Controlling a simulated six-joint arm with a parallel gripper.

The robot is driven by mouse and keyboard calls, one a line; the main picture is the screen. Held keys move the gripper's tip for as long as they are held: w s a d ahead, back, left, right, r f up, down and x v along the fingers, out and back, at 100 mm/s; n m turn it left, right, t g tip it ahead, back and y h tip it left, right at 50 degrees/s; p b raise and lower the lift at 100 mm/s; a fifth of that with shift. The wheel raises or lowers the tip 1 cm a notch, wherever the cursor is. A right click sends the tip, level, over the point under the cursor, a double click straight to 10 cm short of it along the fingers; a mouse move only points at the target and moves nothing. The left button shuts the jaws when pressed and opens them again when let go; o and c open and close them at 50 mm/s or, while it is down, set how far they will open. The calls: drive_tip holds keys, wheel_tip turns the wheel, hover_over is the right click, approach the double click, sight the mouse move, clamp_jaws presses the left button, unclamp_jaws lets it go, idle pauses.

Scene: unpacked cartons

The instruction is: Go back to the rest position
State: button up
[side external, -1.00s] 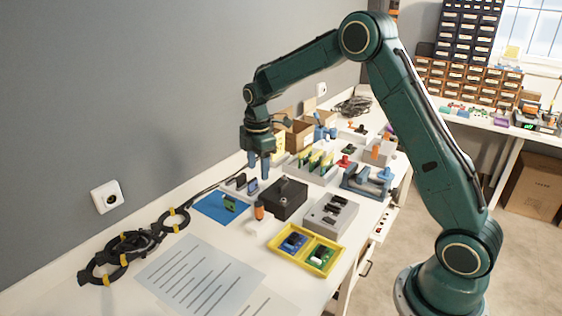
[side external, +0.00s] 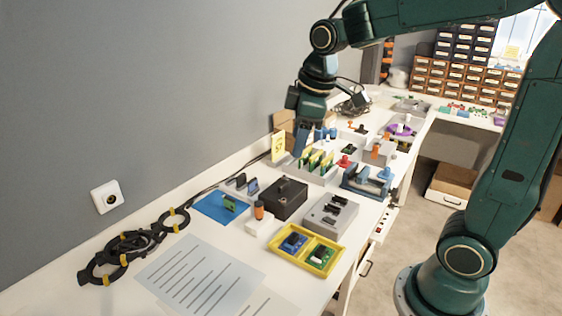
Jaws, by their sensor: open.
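My gripper (side external: 303,138) points down above the back part of the white bench (side external: 215,255). It is open, with nothing seen between its fingers. Its fingertips are close, in the picture, to the grey rack with yellow-green boards (side external: 318,160) and the yellow card (side external: 278,147). I cannot tell how high above them it is. Part of my arm runs out of the top of the picture.
A black box (side external: 284,199), a grey block with dark slots (side external: 331,213), a yellow tray (side external: 306,248) and a blue mat (side external: 220,206) stand in front. Coiled black cable (side external: 125,245) lies at the left. Drawer cabinets (side external: 465,70) stand at the back. The paper sheet's area is clear of tall things.

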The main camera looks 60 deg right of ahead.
drive_tip(key=s+a+m+t, duration=0.2)
drive_tip(key=s+m, duration=0.4)
drive_tip(key=s, duration=1)
drive_tip(key=shift+s+a+f+m, duration=0.2)
drive_tip(key=shift+a+m, duration=0.1)
drive_tip(key=shift+a, duration=0.1)
